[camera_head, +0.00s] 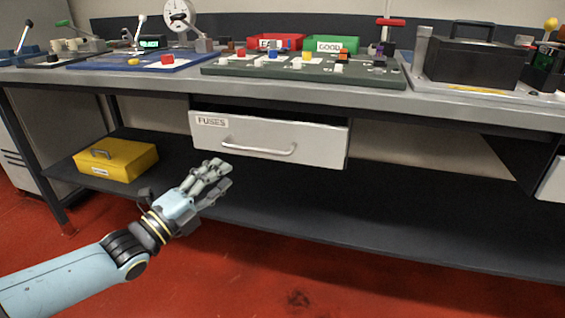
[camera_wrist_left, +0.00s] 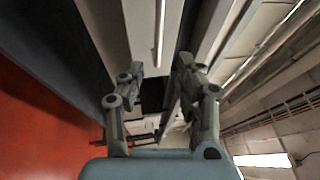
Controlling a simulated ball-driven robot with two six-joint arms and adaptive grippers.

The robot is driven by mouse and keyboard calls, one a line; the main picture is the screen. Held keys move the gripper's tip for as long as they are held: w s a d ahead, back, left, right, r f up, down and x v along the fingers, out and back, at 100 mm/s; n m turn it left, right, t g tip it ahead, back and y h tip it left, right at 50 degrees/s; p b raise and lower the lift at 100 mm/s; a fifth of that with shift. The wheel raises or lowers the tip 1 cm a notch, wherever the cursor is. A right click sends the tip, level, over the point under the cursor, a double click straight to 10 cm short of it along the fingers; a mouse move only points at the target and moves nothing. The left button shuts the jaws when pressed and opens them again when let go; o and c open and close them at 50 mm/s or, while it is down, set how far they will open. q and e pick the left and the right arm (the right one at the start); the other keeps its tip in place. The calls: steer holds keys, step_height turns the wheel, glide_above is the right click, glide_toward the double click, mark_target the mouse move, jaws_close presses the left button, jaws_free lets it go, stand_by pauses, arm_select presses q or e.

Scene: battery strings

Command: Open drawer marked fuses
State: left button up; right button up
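The drawer marked FUSES (camera_head: 310,137) is a light grey front under the bench top, with its label (camera_head: 212,122) at the upper left. A dark gap shows above the front; I cannot tell how far out the drawer stands. Its bar handle (camera_head: 258,148) runs across the lower middle. My left gripper (camera_head: 222,175) is in front of and below the handle's left end, apart from it and empty. In the left wrist view my left gripper (camera_wrist_left: 157,82) has its two fingers spread, with a pale bar, likely the handle (camera_wrist_left: 160,35), beyond them. My right gripper is not in view.
The bench top (camera_head: 300,92) carries a green board (camera_head: 220,68), red and green bins (camera_head: 345,43), and a black case (camera_head: 470,60). A yellow box (camera_head: 118,160) sits on the dark lower shelf (camera_head: 400,225). Open floor (camera_head: 250,270) lies in front.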

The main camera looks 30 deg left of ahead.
mark_target(254, 150)
arm_select(q)
steer(key=shift+a+b+x, duration=0.1)
steer(key=shift+b+x, duration=0.65)
steer(key=shift+x, duration=2.1)
steer(key=shift+a+b+x, duration=0.15)
steer(key=shift+b+x, duration=0.6)
steer(key=shift+x, duration=2.05)
steer(key=shift+f, duration=0.1)
jaws_close()
steer(key=shift+f, duration=0.1)
